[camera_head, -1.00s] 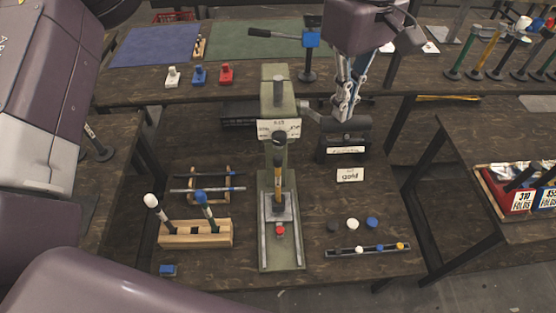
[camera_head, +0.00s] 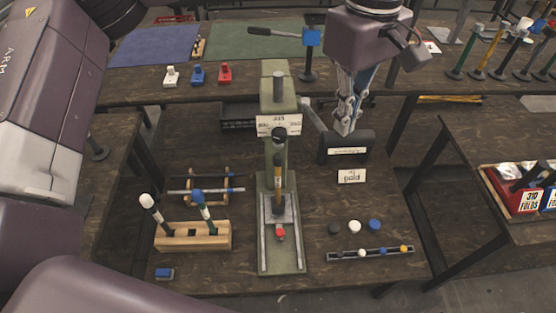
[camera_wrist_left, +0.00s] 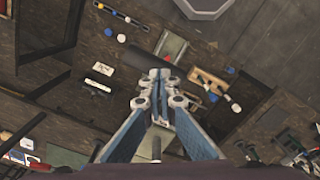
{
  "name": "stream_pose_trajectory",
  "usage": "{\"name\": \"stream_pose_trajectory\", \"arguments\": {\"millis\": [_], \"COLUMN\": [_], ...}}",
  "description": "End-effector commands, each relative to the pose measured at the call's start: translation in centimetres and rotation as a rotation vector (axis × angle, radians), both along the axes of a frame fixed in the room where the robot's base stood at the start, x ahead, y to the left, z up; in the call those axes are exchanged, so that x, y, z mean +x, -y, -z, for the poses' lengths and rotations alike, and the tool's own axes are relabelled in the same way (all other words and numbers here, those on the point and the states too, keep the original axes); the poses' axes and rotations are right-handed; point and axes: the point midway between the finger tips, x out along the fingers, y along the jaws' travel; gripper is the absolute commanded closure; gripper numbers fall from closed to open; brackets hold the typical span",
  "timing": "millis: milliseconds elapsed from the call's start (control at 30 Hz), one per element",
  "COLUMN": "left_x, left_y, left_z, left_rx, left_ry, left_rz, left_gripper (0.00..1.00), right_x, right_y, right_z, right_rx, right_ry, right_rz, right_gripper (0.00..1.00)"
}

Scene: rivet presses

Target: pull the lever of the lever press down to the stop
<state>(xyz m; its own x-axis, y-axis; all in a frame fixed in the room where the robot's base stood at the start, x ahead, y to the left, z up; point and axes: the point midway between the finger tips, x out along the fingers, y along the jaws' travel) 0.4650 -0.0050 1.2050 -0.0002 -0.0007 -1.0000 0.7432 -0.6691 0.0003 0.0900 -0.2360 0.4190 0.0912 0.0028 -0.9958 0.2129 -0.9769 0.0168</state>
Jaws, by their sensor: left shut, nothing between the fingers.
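The green lever press (camera_head: 270,180) stands upright in the middle of the near table. In the left wrist view, the closed fingertips (camera_wrist_left: 159,76) overlap the end of the dark handle (camera_wrist_left: 130,62). I cannot tell whether they touch it. My right gripper is not in view.
A wooden rack (camera_head: 190,238) with handled tools stands left of the press. A "gold" card (camera_head: 351,176), loose round caps and a narrow strip (camera_head: 370,252) lie to its right. A back table holds a blue mat (camera_head: 155,46) and colored blocks.

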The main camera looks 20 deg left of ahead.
Motion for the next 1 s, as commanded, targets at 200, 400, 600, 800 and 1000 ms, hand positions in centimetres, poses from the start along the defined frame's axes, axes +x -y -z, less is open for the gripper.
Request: {"name": "stream_pose_trajectory", "arguments": {"millis": [200, 400, 600, 800, 1000], "left_x": [0.0, 0.0, -0.3, -0.8, -1.2], "left_y": [0.0, 0.0, 0.1, 0.2, 0.3], "left_z": [0.0, 0.1, 1.0, 2.1, 3.0], "left_rx": [0.001, 0.001, 0.002, 0.003, 0.002], "left_ry": [0.000, 0.000, -0.001, 0.000, 0.001], "left_rz": [-0.001, 0.000, 0.000, 0.001, 0.000], "left_gripper": [1.00, 1.00, 1.00, 1.00, 1.00], "right_x": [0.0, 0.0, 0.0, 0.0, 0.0], "right_y": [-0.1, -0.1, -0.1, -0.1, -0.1], "right_z": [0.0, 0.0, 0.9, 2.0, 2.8], "right_rx": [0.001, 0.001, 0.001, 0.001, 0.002], "right_ry": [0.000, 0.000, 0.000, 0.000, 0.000], "right_rz": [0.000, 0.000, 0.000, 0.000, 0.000], "right_gripper": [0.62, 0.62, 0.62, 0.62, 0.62]}}
